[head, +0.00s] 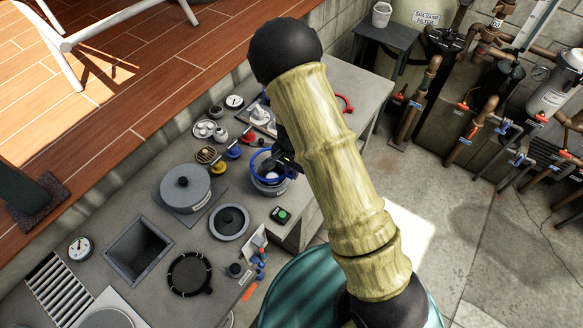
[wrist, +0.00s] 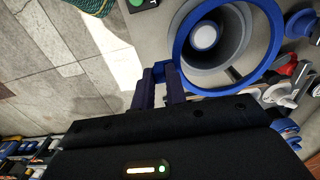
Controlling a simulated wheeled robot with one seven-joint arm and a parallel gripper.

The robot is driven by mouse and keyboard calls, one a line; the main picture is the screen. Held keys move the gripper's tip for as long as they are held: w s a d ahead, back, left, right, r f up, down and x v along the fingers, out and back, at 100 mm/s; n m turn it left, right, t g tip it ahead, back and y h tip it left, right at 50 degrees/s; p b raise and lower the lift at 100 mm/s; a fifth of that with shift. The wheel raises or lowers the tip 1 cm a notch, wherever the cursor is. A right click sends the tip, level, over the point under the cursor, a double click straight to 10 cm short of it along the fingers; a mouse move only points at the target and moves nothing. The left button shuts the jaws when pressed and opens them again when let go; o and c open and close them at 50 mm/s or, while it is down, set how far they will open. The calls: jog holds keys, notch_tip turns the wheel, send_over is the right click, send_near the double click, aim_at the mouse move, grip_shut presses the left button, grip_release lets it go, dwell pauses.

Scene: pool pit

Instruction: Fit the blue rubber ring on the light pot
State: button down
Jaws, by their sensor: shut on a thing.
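The blue rubber ring (head: 254,160) is in my gripper (head: 281,163), gripped at one side of its rim. In the wrist view the ring (wrist: 180,45) extends from the fingertips (wrist: 160,75) over the grey light pot (wrist: 238,48), whose round pale centre (wrist: 205,37) shows through the ring. In the head view the light pot (head: 270,187) stands on the counter just below the ring and gripper. The ring looks a little above the pot's rim; whether they touch is not clear. My arm hides part of the counter to the right.
A grey lidded pot (head: 186,187), a round flanged lid (head: 229,221) and a green-button box (head: 281,214) are close by. Small coloured valves (head: 233,151) and fittings crowd the counter behind. A square opening (head: 138,249) lies at the left front.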

jog(key=shift+w+f, duration=0.2)
jog(key=shift+f, duration=0.1)
jog(key=shift+d+f+b, duration=0.1)
jog(key=shift+f+b, duration=0.5)
jog(key=shift+b, duration=0.1)
jog(key=shift+s+f+b, duration=0.2)
jog(key=shift+f+b, duration=0.75)
jog(key=shift+f, duration=0.05)
jog(key=shift+f, duration=0.3)
jog(key=shift+f+b, duration=0.3)
jog(key=shift+f, duration=0.3)
dwell(0.9)
